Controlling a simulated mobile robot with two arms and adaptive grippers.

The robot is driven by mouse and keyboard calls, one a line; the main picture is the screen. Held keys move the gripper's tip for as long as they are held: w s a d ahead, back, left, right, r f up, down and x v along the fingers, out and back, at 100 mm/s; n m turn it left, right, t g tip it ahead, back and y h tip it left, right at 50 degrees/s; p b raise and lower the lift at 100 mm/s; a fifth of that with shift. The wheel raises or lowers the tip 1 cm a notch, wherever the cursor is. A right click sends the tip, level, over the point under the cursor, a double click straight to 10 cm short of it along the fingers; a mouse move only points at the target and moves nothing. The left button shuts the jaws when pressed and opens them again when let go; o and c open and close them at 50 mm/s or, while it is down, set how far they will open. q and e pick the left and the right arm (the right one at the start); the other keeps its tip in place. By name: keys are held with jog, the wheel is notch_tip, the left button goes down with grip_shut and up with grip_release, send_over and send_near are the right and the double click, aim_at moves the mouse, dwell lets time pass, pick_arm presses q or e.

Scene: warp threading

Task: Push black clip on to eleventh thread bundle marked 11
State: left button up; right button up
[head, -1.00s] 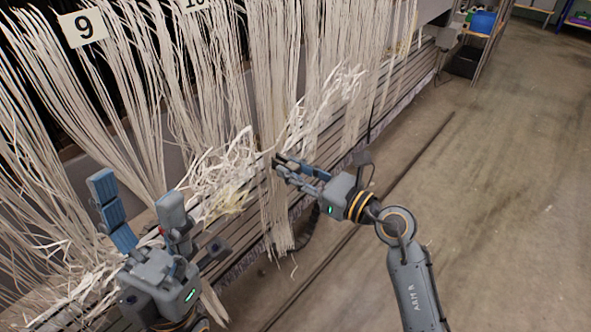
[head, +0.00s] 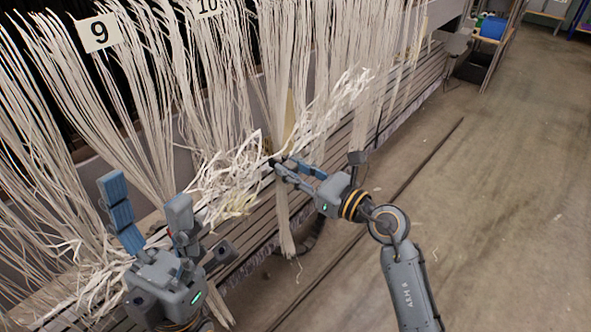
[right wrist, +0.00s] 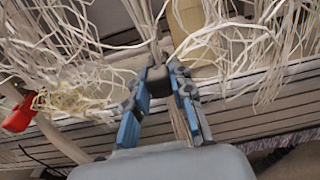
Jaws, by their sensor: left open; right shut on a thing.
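My right gripper (head: 279,166) is shut on a small black clip (right wrist: 157,80), which shows between its fingers in the right wrist view. The clip is at a hanging white thread bundle (head: 285,225). The bundle narrows at the clip, and its threads run on above and below; it also shows below the clip in the right wrist view (right wrist: 180,122). I cannot tell whether the clip is fully on the threads. No number 11 is readable. My left gripper (head: 147,212) is open and empty at the lower left, in front of the loom.
Label 9 (head: 98,33) and label 10 (head: 208,6) hang on bundles to the left. Loose white thread ends (head: 235,175) lie along the slatted beam (head: 350,125). A red object (right wrist: 19,116) shows at the wrist view's left. The floor (head: 510,210) at right is clear.

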jog(key=shift+x, duration=1.05)
jog(key=shift+p, duration=0.3)
dwell(0.5)
jog(key=o, duration=1.4)
jog(key=shift+a, duration=0.1)
jog(key=shift+p+v, duration=0.4)
jog(key=shift+v, duration=4.15)
